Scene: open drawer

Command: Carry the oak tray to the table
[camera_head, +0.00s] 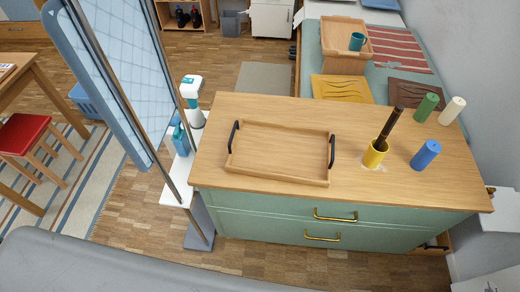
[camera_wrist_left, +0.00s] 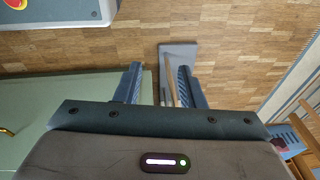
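The oak tray (camera_head: 280,172) is a shallow light-wood tray with a black handle (camera_head: 234,138) at its left end and another (camera_head: 331,152) at its right end. It lies flat on the wooden top of the green drawer chest (camera_head: 225,104), and nothing is in it. A wooden table (camera_head: 42,78) shows partly at the left edge. My left gripper (camera_wrist_left: 158,84) is open and empty in the left wrist view, pointing down above the wood floor beside the chest's green front. It does not show in the head view. My right gripper is in neither view.
A tall blue-edged panel (camera_head: 105,65) stands left of the chest. A red stool (camera_head: 22,135) is by the table.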

